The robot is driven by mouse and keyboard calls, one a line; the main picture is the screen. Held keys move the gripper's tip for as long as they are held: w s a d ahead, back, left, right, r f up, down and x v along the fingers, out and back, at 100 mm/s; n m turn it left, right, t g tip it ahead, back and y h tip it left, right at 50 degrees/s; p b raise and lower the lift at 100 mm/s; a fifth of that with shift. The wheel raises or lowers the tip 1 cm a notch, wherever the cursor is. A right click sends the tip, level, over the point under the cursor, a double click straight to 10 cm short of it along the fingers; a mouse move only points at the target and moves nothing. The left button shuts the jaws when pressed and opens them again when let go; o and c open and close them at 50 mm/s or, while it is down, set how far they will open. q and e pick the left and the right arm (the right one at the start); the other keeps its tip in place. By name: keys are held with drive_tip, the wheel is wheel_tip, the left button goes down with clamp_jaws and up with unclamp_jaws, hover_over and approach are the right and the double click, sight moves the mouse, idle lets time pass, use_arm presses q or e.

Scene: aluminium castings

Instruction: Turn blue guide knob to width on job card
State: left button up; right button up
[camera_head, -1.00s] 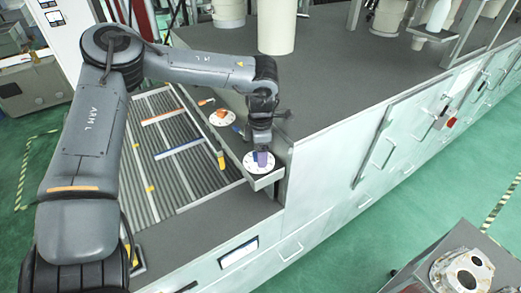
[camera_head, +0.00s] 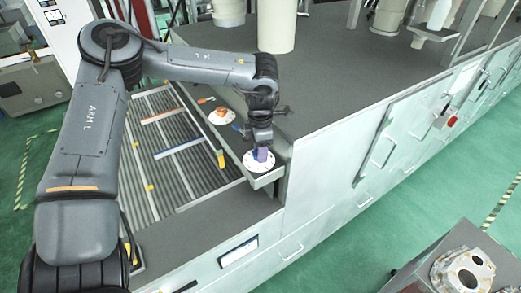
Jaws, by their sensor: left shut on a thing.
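The blue knob (camera_head: 260,155) stands on a round white dial (camera_head: 250,165) at the near end of a grey ledge beside the roller conveyor. My left gripper (camera_head: 261,148) points down over this dial and is shut on the blue knob, hiding most of it. An orange knob (camera_head: 221,112) sits on a second white dial farther back on the ledge. A framed white card (camera_head: 239,251) is on the front panel below; its writing is too small to read. My right gripper is not in view.
The roller conveyor (camera_head: 180,150) has blue and white guide rails and yellow parts. A yellow-orange piece (camera_head: 221,161) stands at the ledge's left side. A beige cylinder (camera_head: 276,25) stands on the dark top behind. A casting (camera_head: 463,270) lies on a bench at lower right.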

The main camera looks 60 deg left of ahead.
use_arm(q)
drive_tip(key=n+b, duration=0.1)
drive_tip(key=n, duration=0.2)
drive_tip(key=shift+a+f+b, duration=0.1)
drive_tip(key=shift+b, duration=0.25)
drive_tip(key=n+b, duration=0.1)
drive_tip(key=n, duration=0.2)
drive_tip(key=n+b, duration=0.2)
drive_tip(key=n, duration=0.4)
drive_tip(key=shift+a, duration=0.15)
drive_tip(key=n+b, duration=0.2)
drive_tip(key=n, duration=0.4)
drive_tip(key=shift+s+n, duration=0.15)
drive_tip(key=shift+n, duration=0.25)
drive_tip(key=n+b, duration=0.1)
drive_tip(key=n, duration=0.3)
drive_tip(key=shift+s+n, duration=0.15)
drive_tip(key=shift+n, duration=0.25)
drive_tip(key=shift+n+b, duration=0.45)
drive_tip(key=shift+n, duration=0.35)
